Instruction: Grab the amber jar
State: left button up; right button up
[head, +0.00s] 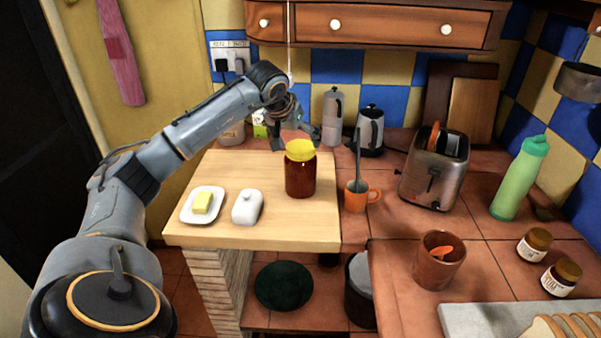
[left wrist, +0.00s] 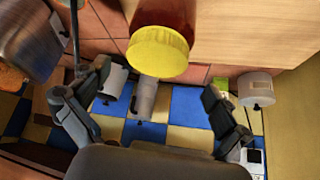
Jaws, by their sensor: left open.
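The amber jar (head: 300,174) is dark red-brown with a yellow lid and stands upright on the wooden board top, near its right edge. In the left wrist view the jar (left wrist: 165,18) is at the top, its yellow lid facing the camera. My left gripper (head: 294,136) is just behind and above the jar in the head view, partly hidden by the lid. In the left wrist view my left gripper (left wrist: 155,100) has its two fingers wide apart with nothing between them touching; the jar lies beyond the fingertips. My right gripper does not show.
A butter dish (head: 202,217) and its white lid (head: 247,207) sit left of the jar. An orange mug (head: 356,200) with a utensil stands close on the right. A moka pot (head: 332,117), kettle (head: 370,130) and toaster (head: 434,172) are farther back.

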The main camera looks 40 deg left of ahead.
aim_at(300, 146)
pick_arm(q)
jog(key=x, duration=0.3)
jog(key=p+x, duration=0.1)
jog(key=shift+w+d+f, duration=0.1)
jog(key=shift+d+f, duration=0.2)
jog(key=shift+c, duration=0.4)
jog(key=c, duration=1.8)
jog(key=shift+r, duration=0.2)
jog(key=shift+c, duration=0.2)
